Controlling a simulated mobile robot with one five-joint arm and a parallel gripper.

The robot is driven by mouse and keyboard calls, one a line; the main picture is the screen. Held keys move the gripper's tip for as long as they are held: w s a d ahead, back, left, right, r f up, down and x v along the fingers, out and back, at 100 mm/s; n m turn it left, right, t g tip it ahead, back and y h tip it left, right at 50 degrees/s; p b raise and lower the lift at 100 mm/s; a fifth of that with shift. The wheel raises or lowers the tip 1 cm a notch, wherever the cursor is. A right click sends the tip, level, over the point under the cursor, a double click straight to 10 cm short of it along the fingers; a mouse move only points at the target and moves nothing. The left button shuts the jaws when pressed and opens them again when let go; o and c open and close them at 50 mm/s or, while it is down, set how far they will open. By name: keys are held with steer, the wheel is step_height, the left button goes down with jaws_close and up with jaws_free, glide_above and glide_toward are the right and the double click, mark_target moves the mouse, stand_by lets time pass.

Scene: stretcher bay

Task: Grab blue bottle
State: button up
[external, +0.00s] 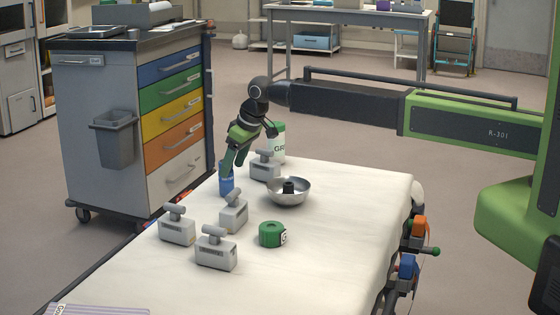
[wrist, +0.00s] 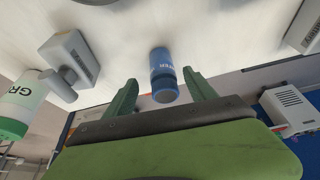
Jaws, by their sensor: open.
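The blue bottle (external: 226,180) stands on the white stretcher near its far left edge. In the wrist view the blue bottle (wrist: 162,72) lies between the two green fingers, with its dark cap end toward the palm. My gripper (external: 226,166) is over the bottle's top in the external view, pointing down. In the wrist view my gripper (wrist: 160,88) is open, with a gap on each side of the bottle. Part of the bottle is hidden by the fingers in the external view.
Grey devices (external: 234,214) stand near the bottle, one of them (external: 264,168) just behind it. A white-green container (external: 278,145), a metal bowl (external: 289,192) and a green roll (external: 272,234) are on the stretcher. A drawer cart (external: 105,170) stands to the left. The stretcher's right front is clear.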

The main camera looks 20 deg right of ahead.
mark_target(223, 181)
steer(key=b+x, duration=0.1)
steer(key=x, duration=0.1)
steer(key=b+x, duration=0.2)
steer(key=x, duration=0.1)
steer(key=b+x, duration=0.2)
steer(key=shift+w+a, duration=0.25)
steer(key=shift+a, duration=0.15)
steer(key=shift+r, duration=0.15)
jaws_close()
